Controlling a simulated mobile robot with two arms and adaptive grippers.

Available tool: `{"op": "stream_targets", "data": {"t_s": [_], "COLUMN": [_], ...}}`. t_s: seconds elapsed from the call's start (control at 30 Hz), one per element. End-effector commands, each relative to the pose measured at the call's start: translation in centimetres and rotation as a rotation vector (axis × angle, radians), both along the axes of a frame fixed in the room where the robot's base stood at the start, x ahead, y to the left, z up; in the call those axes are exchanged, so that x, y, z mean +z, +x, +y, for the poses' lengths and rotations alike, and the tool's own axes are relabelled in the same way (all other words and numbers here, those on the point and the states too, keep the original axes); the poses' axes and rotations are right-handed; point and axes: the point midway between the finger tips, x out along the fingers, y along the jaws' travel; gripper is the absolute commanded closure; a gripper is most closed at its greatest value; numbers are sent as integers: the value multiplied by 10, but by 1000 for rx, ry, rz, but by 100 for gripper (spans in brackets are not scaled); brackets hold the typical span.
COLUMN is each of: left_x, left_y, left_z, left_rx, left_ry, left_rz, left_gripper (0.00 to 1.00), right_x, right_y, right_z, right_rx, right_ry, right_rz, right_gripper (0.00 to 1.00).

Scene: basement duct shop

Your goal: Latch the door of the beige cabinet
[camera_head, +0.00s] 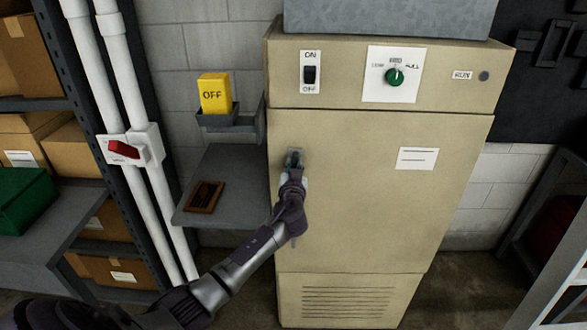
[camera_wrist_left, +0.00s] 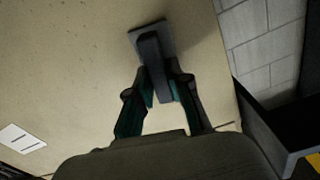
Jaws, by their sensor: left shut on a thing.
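The beige cabinet (camera_head: 288,92) stands in the middle of the head view. Its door (camera_head: 375,210) looks flush with the frame, though a small gap cannot be ruled out. My left gripper (camera_head: 293,163) is at the door's upper left edge, mostly covering the latch there. In the left wrist view, the dark latch handle (camera_wrist_left: 152,50) sits on a grey plate on the beige door. The fingers of my left gripper (camera_wrist_left: 163,86) are shut on the handle's near end. My right gripper is not in view.
A grey shelf (camera_head: 232,160) left of the cabinet carries a brown slotted tray (camera_head: 204,196). Above it, a yellow OFF block (camera_head: 214,92) sits in a small holder. White pipes with a red switch (camera_head: 124,149) stand further left. The cabinet top has a switch and green knob (camera_head: 394,76).

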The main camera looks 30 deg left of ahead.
Motion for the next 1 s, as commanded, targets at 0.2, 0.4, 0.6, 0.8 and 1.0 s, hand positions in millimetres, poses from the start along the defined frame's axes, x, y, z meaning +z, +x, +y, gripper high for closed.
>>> {"op": "stream_targets", "data": {"t_s": [0.2,0.4,0.6,0.8,1.0], "left_x": [-3,-3,-3,-3,-4], "left_y": [1,1,2,3,3], "left_z": [-1,-2,-3,-4,-4], "left_rx": [0,0,-1,0,0], "left_ry": [167,329,492,655,815], "left_rz": [102,202,302,401,501], "left_gripper": [100,100,100,100,100], "right_x": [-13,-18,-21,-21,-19], "right_y": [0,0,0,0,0], "right_z": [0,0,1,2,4], "right_rx": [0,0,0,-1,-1], "right_ry": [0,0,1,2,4], "right_rz": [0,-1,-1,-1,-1], "right_gripper": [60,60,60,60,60]}}
